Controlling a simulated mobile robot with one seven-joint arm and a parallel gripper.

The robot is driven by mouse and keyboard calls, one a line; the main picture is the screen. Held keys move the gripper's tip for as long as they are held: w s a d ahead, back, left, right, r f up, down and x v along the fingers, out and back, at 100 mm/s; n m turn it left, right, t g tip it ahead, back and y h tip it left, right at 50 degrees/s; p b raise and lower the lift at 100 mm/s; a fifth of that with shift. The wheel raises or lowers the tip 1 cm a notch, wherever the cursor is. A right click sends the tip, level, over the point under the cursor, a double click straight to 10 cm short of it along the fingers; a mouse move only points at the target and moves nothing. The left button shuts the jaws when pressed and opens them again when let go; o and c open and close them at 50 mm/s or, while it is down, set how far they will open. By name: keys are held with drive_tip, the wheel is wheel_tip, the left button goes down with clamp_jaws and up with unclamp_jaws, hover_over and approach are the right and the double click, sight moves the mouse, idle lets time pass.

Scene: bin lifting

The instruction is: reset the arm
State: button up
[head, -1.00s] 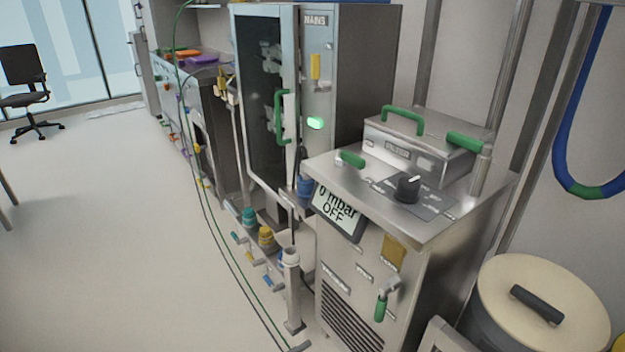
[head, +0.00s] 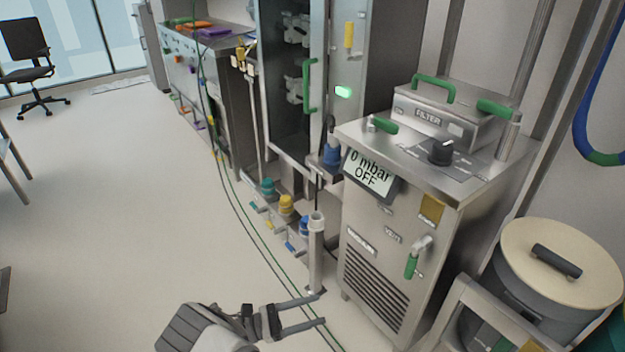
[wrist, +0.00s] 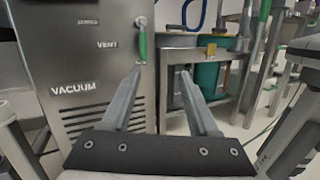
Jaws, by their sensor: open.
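My gripper (head: 322,310) shows at the bottom of the head view, low in front of the steel vacuum cabinet (head: 375,255). Its two fingers are apart and nothing is between them. In the wrist view my gripper (wrist: 160,74) is also open and empty, its fingers pointing at the cabinet front (wrist: 85,60) with its VENT and VACUUM labels. The fingers look apart from the cabinet.
A lidded bin (head: 550,265) stands right of the cabinet behind a metal frame (head: 465,290). A white post (head: 316,255) and coloured valves (head: 286,205) stand left of it. Cables (head: 235,210) run along the floor.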

drive_tip(key=s+d+r+m+g+y, duration=0.1)
drive_tip(key=d+r+m+g+y, duration=0.4)
drive_tip(key=r, duration=0.6)
drive_tip(key=s+d+r+m+g+y, duration=0.1)
drive_tip(key=d+r+m+g+y, duration=0.25)
drive_tip(key=r+m+y, duration=0.55)
drive_tip(key=s+d+r+m+t+y, duration=0.3)
drive_tip(key=s+r+t, duration=0.2)
drive_tip(key=s+r, duration=0.25)
drive_tip(key=s+d+r+m+t+y, duration=0.2)
drive_tip(key=s+d+r+t+y, duration=0.15)
drive_tip(key=s+r, duration=0.45)
wheel_tip(320, 180, up, 24)
drive_tip(key=t+p, duration=0.1)
drive_tip(key=p, duration=2.2)
drive_tip(key=shift+w+a+r+m+h, duration=0.15)
drive_tip(key=shift+w+a+m+h, duration=0.15)
drive_tip(key=shift+w+h, duration=0.15)
drive_tip(key=shift+c, duration=0.9)
drive_tip(key=shift+d, duration=0.1)
